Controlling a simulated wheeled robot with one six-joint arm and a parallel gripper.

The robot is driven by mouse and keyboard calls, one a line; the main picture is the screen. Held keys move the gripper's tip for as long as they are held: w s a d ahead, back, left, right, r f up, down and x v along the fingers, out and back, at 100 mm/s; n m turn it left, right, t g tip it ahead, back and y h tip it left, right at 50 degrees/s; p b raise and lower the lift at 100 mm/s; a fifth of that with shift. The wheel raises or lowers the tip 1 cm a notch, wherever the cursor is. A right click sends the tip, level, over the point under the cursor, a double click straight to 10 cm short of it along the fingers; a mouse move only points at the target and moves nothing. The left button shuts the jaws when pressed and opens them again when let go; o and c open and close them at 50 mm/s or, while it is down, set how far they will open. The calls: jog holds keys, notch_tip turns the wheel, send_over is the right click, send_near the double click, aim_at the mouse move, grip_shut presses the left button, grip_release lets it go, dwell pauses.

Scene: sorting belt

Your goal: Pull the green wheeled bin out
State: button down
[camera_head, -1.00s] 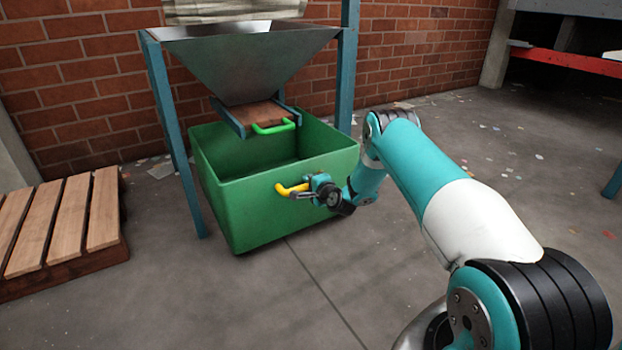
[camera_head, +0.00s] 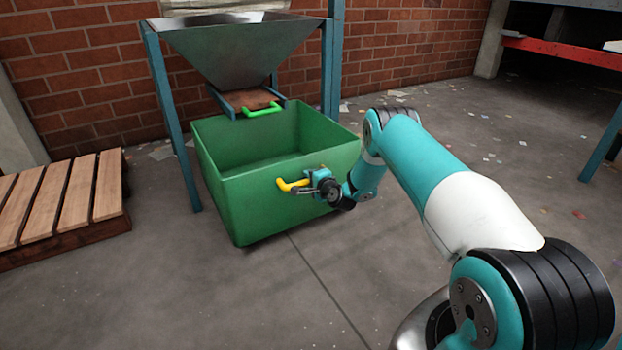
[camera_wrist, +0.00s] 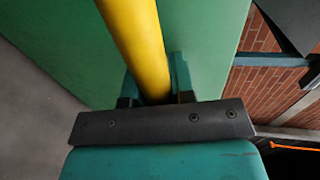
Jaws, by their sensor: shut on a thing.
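The green wheeled bin (camera_head: 250,205) stands on the floor in the head view, mostly in front of the hopper frame, its open top showing an empty-looking inside. A yellow handle (camera_head: 288,185) sticks out from its front wall. My gripper (camera_head: 305,185) is shut on this handle. In the wrist view, the yellow handle (camera_wrist: 138,40) runs down between the fingers of my gripper (camera_wrist: 155,92), with the green bin wall (camera_wrist: 60,40) behind it. The bin's wheels are hidden under it.
A metal hopper (camera_head: 228,50) on blue legs (camera_head: 172,115) stands behind the bin, with a green-handled slide gate (camera_head: 262,109) beneath it. A wooden pallet (camera_head: 65,202) lies at the left. The floor (camera_head: 290,300) in front of the bin is clear.

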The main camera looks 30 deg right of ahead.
jog(key=c, duration=1)
grip_release()
jog(key=p+v, duration=1.7)
jog(key=p, duration=0.1)
jog(key=shift+s, duration=0.2)
jog(key=shift+r, duration=0.1)
